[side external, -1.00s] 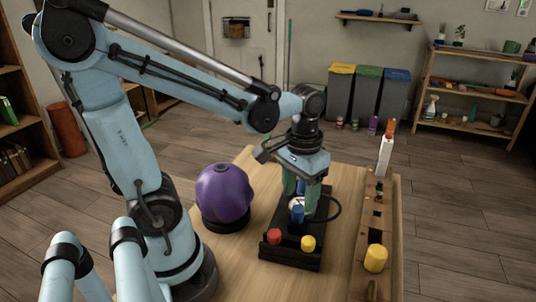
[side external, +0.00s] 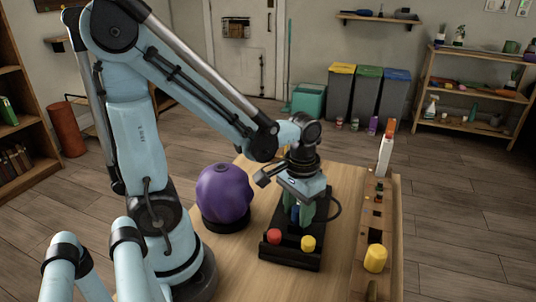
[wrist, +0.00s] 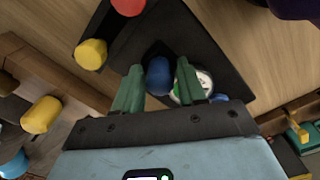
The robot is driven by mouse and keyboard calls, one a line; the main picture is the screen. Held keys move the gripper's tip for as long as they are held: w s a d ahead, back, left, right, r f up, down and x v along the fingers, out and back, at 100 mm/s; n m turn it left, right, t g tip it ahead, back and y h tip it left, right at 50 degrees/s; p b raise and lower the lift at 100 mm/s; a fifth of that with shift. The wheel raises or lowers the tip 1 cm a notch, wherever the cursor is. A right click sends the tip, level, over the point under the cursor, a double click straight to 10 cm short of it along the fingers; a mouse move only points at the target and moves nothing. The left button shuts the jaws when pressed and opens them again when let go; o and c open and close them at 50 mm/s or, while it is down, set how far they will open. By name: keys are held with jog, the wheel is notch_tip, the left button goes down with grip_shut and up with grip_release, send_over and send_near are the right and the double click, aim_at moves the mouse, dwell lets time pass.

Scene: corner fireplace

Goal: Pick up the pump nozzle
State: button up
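A black pump base (side external: 285,251) stands on the wooden table, with a red knob (side external: 274,236) and a yellow knob (side external: 308,243) at its front. A blue cylindrical part (wrist: 159,76), which may be the pump nozzle, rises from the base. In the wrist view it sits between the green fingers of my gripper (wrist: 160,78), with narrow gaps showing on both sides. My gripper also shows in the side view (side external: 303,212), pointing down over the base. Its fingers hide most of the blue part there. A white gauge (wrist: 205,82) is partly behind the right finger.
A purple ball (side external: 225,190) sits on a dark stand left of the base. A dark hose (side external: 335,208) loops at the base's right. A wooden rack (side external: 371,250) with a yellow cylinder (side external: 375,258) and a white bottle (side external: 385,157) lines the table's right side.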

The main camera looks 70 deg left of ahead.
jog(key=c, duration=0.6)
jog(key=shift+c, duration=0.2)
jog(key=shift+r, duration=0.15)
jog(key=shift+r, duration=0.75)
jog(key=r, duration=0.1)
jog(key=d+r, duration=0.1)
jog(key=r, duration=0.1)
jog(key=shift+s, duration=0.2)
jog(key=s+d+r, duration=0.5)
jog(key=d+r, duration=0.1)
jog(key=d, duration=0.3)
jog(key=s+a+r+n, duration=0.2)
jog(key=a+r+n, duration=0.1)
jog(key=a+n, duration=0.2)
jog(key=s+a+r+n, duration=0.3)
jog(key=a+n, duration=0.3)
jog(key=a, duration=0.4)
jog(key=s+a+r+n, duration=0.2)
jog(key=a+n, duration=0.3)
jog(key=a, duration=0.2)
jog(key=shift+s+a+r, duration=0.15)
jog(key=shift+s+r, duration=0.15)
jog(key=shift+r, duration=0.1)
